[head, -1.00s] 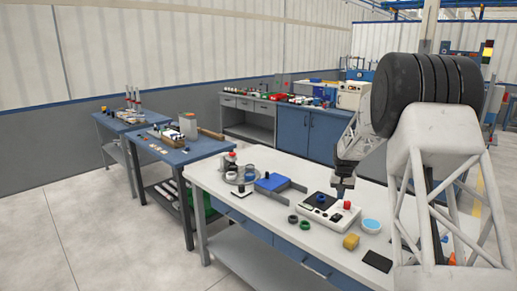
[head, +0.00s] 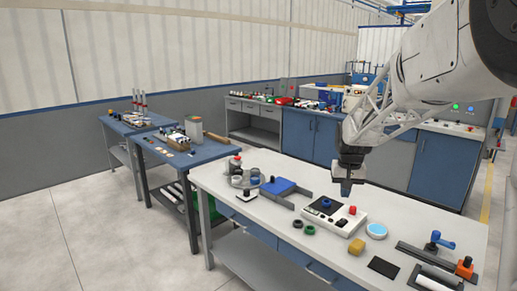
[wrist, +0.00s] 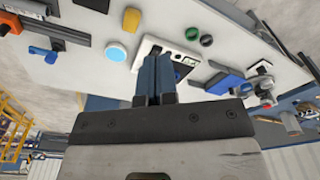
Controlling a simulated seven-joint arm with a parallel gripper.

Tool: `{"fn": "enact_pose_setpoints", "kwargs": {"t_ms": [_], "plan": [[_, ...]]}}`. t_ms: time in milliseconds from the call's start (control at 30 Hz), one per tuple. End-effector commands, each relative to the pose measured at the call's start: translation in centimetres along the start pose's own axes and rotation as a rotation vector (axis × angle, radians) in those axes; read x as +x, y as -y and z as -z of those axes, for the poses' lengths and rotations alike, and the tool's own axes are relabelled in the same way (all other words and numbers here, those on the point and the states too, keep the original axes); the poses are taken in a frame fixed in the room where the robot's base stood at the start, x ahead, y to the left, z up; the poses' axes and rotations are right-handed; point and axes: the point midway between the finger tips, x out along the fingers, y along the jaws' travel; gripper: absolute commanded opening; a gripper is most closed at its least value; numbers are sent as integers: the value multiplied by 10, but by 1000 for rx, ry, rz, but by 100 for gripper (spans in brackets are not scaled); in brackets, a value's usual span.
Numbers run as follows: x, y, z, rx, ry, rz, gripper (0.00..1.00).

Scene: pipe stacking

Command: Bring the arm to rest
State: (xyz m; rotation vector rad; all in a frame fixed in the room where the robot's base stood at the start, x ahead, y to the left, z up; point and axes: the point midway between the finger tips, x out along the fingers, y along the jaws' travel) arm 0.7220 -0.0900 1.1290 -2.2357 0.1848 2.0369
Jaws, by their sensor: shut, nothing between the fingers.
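My gripper (head: 346,188) hangs above the near white table (head: 235,203), over the right part of a white panel (head: 333,217) with a black area and a red knob. In the wrist view my gripper (wrist: 155,62) has its two blue fingers side by side, shut with nothing between them. The fingers look apart from the panel and the tabletop in the head view. My arm reaches in from the upper right.
The table holds a blue block (head: 279,186), green ring (head: 296,228), yellow block (head: 356,246), light-blue disc (head: 376,230), black pad (head: 383,267) and a blue-handled valve (head: 437,240). Blue workbenches (head: 186,155) stand at left. Blue cabinets (head: 443,168) stand behind. Bare tabletop lies front left.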

Motion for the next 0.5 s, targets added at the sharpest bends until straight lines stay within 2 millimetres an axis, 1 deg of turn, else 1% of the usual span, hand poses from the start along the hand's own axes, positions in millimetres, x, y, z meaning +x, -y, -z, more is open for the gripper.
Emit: {"fn": "enact_pose_setpoints", "kwargs": {"t_ms": [33,100,267,500], "plan": [[-8,2,-13,-5,-7,1,0],[-17,5,-30,-11,-13,1,0],[-33,10,-69,-25,-26,2,0],[-53,16,-130,-46,-46,4,0]]}}
